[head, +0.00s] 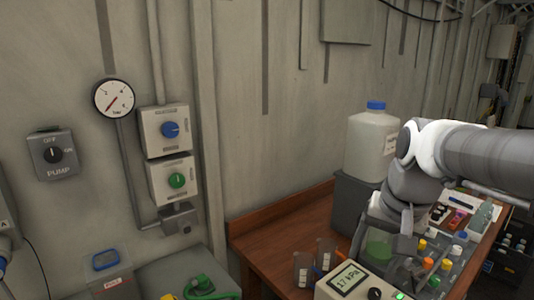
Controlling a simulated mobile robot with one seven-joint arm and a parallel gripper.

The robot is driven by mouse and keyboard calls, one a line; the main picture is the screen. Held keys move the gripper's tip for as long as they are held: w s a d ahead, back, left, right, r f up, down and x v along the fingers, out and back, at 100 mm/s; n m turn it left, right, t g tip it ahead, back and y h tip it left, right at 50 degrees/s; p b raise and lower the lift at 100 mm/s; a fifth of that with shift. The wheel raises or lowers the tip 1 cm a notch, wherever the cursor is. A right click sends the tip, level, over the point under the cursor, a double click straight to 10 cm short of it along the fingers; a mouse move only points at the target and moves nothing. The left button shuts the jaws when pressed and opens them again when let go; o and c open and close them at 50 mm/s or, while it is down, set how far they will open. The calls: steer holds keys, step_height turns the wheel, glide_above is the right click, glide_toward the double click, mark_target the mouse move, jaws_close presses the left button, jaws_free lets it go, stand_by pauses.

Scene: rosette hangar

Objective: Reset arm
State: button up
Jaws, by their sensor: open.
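My arm (470,150) reaches in from the right edge in the head view. It bends at a white-ringed joint and points down over the wooden bench. My gripper (404,240) is at its lower end, in front of a container with green contents (379,245) and beside a rack of small bottles with coloured caps (428,262). The gripper is small and dark here, open, and I see nothing held in it. Its fingertips are hard to make out against the things behind.
A white jug with a blue cap (371,143) stands on a dark box (354,205) close to my arm. A display device (348,281) and two beakers (303,268) are at the front. The wall holds a gauge (113,98), a pump switch (53,154) and two knob boxes (167,130).

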steer(key=s+a+f+n+t, duration=0.2)
steer(key=s+a+n, duration=0.2)
steer(key=s, duration=0.7)
steer(key=shift+a+f+n+h, duration=0.3)
steer(key=shift+n, duration=0.4)
steer(key=shift+s+d, duration=0.1)
stand_by(3.6)
